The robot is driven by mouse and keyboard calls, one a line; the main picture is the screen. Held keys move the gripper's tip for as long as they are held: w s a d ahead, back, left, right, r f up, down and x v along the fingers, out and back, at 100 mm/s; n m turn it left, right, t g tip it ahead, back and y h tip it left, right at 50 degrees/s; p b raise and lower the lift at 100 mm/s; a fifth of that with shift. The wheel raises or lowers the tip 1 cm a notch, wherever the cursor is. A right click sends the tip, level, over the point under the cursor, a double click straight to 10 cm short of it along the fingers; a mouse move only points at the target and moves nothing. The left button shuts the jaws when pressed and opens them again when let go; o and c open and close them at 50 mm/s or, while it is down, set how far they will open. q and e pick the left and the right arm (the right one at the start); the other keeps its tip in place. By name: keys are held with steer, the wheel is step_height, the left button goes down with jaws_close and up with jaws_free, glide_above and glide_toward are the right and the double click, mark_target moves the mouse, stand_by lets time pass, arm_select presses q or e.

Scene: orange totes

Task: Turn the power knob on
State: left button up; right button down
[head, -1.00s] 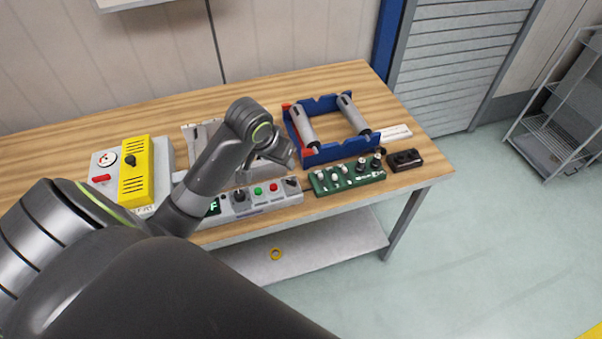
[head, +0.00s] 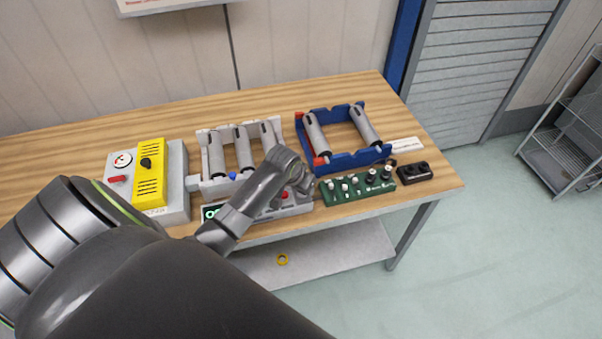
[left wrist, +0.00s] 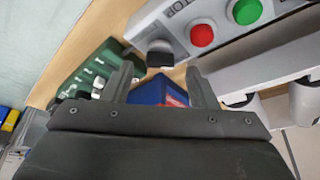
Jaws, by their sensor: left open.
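The grey control panel (head: 293,209) lies along the table's front edge, partly hidden by my left arm. The left wrist view shows its black knob (left wrist: 160,54) at the panel's end, beside a red button (left wrist: 202,36) and a green button (left wrist: 245,11). My left gripper (left wrist: 160,80) is open and empty, with its fingertips close to this knob and nothing between them; contact cannot be told. In the head view my left gripper (head: 303,184) is over the panel's right end and hides the knob. My right gripper is not in view.
A yellow-and-grey box (head: 150,187) with a black knob stands left. A grey rack (head: 207,186) and a blue rack (head: 345,161) hold rollers behind. A green board (head: 357,187) with several pegs and a black block (head: 414,173) lie right. The table's back left is clear.

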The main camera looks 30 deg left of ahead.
arm_select(q)
steer(key=shift+x, duration=0.85)
steer(key=shift+f, duration=0.15)
steer(key=c, duration=1)
